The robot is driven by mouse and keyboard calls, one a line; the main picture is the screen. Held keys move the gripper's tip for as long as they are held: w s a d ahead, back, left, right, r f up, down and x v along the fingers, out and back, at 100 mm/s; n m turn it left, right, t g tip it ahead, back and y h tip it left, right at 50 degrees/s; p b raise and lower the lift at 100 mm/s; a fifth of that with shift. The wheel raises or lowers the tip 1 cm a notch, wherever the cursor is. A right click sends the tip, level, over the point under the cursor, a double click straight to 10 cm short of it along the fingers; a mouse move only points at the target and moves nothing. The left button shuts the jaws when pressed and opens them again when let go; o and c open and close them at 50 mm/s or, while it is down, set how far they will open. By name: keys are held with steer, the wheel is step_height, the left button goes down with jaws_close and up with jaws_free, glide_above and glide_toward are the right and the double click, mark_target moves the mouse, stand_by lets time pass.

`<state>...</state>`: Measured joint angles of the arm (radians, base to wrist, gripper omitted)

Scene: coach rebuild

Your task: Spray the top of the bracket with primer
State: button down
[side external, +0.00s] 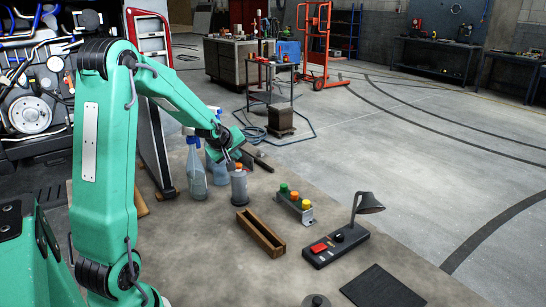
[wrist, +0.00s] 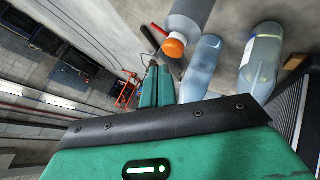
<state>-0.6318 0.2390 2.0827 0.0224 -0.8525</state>
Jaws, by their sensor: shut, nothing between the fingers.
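My gripper (side external: 232,157) is shut and empty, just above and behind a grey bottle with an orange cap (side external: 239,184). In the wrist view, its green fingers (wrist: 157,85) are together beside this orange-capped bottle (wrist: 190,22). A clear spray bottle (side external: 196,172) with a white-and-blue head stands to the left, with a second bottle (side external: 217,172) partly behind my arm. No primer label is readable. A small grey metal bracket-like piece (side external: 307,215) stands right of the orange-capped bottle, with green, orange and yellow caps on it.
An open wooden trough (side external: 262,233) lies in front of the orange-capped bottle. A black box with a lamp (side external: 338,246) stands at the right, and a dark mat (side external: 382,288) lies at the front. The bench (side external: 205,260) is bare left of the trough.

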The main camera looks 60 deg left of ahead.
steer(key=shift+r, duration=2.5)
steer(key=shift+d, duration=0.1)
steer(key=s+d+r+m+h, duration=0.1)
steer(key=s+d+r+m, duration=0.15)
steer(key=d, duration=0.35)
steer(key=s+d+r+m+h, duration=0.1)
steer(key=d+m, duration=0.2)
steer(key=d, duration=0.3)
steer(key=s+d+r+m+h, duration=0.1)
steer(key=s+d+m, duration=0.15)
steer(key=d, duration=0.35)
steer(key=s+d+m+g+h, duration=0.1)
steer(key=s+d+m+h, duration=0.1)
steer(key=s+d+m, duration=0.7)
steer(key=shift+s+d+f+g, duration=0.4)
steer(key=shift+s+d, duration=1.4)
steer(key=shift+s, duration=0.5)
